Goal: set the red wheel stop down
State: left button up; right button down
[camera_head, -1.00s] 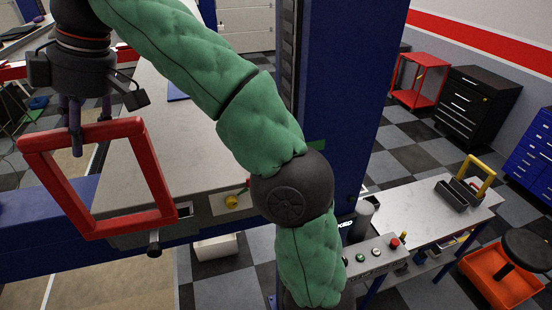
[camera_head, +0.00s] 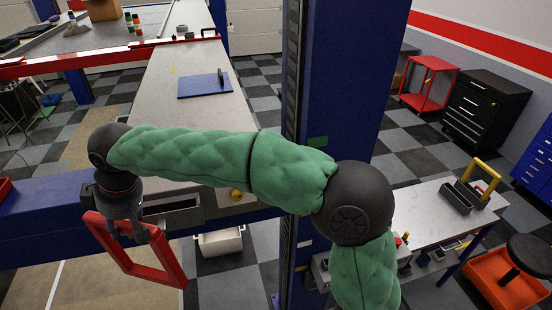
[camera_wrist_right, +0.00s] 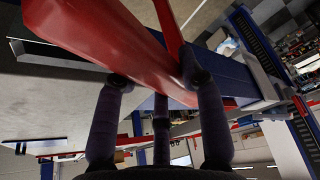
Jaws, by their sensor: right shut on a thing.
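The red wheel stop is an open four-sided red frame (camera_head: 172,256) at the lower left of the head view. My right gripper (camera_head: 130,229) is shut on its upper bar, and the frame hangs tilted below it, in front of the blue beam. In the right wrist view the fingers (camera_wrist_right: 156,88) close on the red frame (camera_wrist_right: 95,38), which fills the upper part. Whether the frame touches anything below is hard to tell. My left gripper is not in view.
A long grey table (camera_head: 185,60) runs away behind my arm, with a blue plate (camera_head: 203,87) on it. A blue beam (camera_head: 40,222) crosses at the left. A white bin (camera_head: 220,242) stands on the floor. A blue post (camera_head: 335,90) rises mid-view. Pale floor is open at lower left.

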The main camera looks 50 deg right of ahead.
jog(key=w+a+f+m+h, duration=0.1)
jog(key=f+m, duration=0.1)
jog(key=f, duration=1.1)
jog(key=a+f+m+h, duration=0.1)
jog(key=a+f+m, duration=0.1)
jog(key=f, duration=1.1)
jog(key=shift+w+a+f+m+t, duration=0.2)
jog(key=shift+w+f+m+t, duration=0.15)
jog(key=shift+m, duration=0.45)
